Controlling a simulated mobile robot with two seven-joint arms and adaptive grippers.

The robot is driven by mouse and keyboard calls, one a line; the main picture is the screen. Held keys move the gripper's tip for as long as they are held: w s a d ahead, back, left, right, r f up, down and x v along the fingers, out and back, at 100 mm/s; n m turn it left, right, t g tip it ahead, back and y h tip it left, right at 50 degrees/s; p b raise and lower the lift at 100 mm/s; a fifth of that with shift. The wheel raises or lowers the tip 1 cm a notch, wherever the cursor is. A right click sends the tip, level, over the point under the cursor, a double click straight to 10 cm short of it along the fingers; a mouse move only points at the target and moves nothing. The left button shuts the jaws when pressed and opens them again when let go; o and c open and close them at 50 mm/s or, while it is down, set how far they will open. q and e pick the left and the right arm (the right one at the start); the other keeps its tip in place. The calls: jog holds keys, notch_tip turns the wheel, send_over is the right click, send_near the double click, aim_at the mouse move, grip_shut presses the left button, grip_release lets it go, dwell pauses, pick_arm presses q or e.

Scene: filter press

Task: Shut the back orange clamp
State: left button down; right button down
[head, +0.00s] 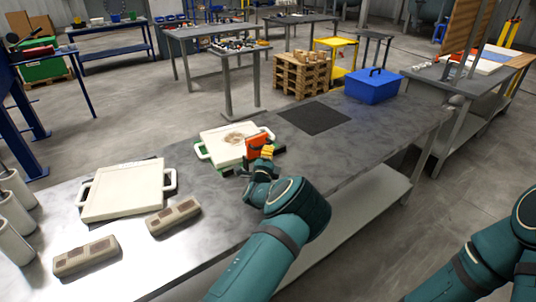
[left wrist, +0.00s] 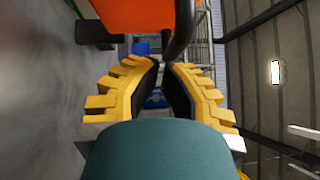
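A white filter plate (head: 229,145) with a brown stain on its face lies on the grey bench. An orange clamp (head: 256,146) stands at its right edge; it also fills the top of the left wrist view (left wrist: 150,17). My left gripper (head: 267,152), with yellow fingers, is right beside this clamp and partly covers it. In the left wrist view, its fingertips (left wrist: 166,66) are drawn almost together. A dark curved bar (left wrist: 182,34) reaches down close to the tips; whether they touch it is unclear. No second orange clamp can be made out. My right gripper is out of view.
Another white plate (head: 125,191) and two grey-brown blocks (head: 87,256) (head: 173,216) lie nearer on the bench. A dark mat (head: 314,118) and a blue toolbox (head: 374,85) are farther right. White cylinders (head: 12,228) stand at the left edge.

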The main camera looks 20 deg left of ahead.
pick_arm(q)
jog(key=shift+a+r, duration=0.15)
jog(key=shift+r, duration=0.1)
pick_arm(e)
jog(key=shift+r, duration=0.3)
